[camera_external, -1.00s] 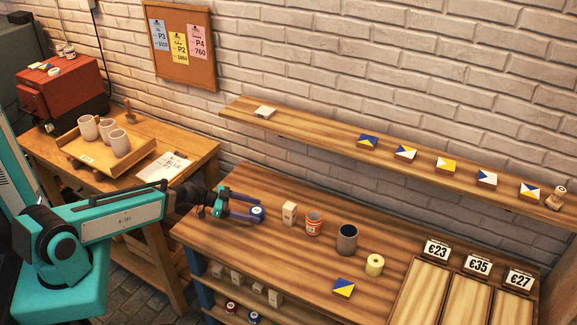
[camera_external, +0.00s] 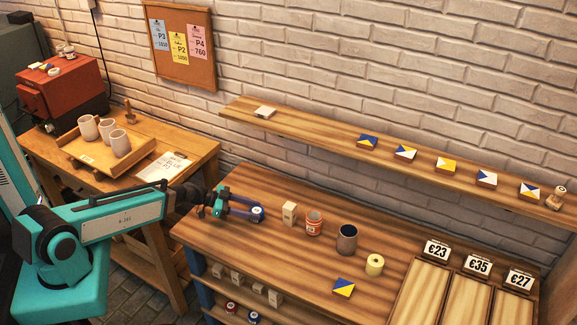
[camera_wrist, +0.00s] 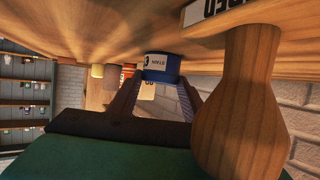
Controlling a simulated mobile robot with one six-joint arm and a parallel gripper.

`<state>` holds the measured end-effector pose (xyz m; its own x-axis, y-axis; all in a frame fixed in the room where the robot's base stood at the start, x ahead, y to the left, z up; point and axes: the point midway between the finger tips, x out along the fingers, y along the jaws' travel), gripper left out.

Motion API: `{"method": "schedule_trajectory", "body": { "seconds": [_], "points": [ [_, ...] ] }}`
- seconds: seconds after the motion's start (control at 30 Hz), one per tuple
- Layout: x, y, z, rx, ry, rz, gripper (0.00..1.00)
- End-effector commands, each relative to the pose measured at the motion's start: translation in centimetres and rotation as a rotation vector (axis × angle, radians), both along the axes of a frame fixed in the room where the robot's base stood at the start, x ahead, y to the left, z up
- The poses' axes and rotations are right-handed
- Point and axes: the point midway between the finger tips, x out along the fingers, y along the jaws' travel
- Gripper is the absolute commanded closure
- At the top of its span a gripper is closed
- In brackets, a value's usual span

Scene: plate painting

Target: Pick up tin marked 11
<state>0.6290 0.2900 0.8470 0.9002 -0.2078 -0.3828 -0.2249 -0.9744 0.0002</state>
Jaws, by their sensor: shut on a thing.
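A small blue tin with a white top (camera_external: 257,214) is at the left part of the long wooden bench. My gripper (camera_external: 248,211) is around it, its two dark blue fingers shut on the tin. In the wrist view, the blue tin (camera_wrist: 160,75) shows between the fingertips, with a white label facing the camera. The picture is tilted and the label's number is too small and unclear to read for certain.
In the wrist view, a large rounded wooden shape (camera_wrist: 240,105) is close on the right.

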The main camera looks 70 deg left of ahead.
Motion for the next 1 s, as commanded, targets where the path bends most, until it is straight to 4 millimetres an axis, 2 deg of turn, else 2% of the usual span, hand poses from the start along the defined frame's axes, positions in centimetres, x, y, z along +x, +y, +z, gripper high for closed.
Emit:
{"method": "schedule_trajectory", "body": {
  "seconds": [0.33, 1.0],
  "points": [
    [0.0, 0.0, 1.3, 0.000, -0.002, 0.000, 0.81],
    [0.0, 0.0, 7.0, 0.000, -0.001, 0.000, 0.81]
  ]
}}
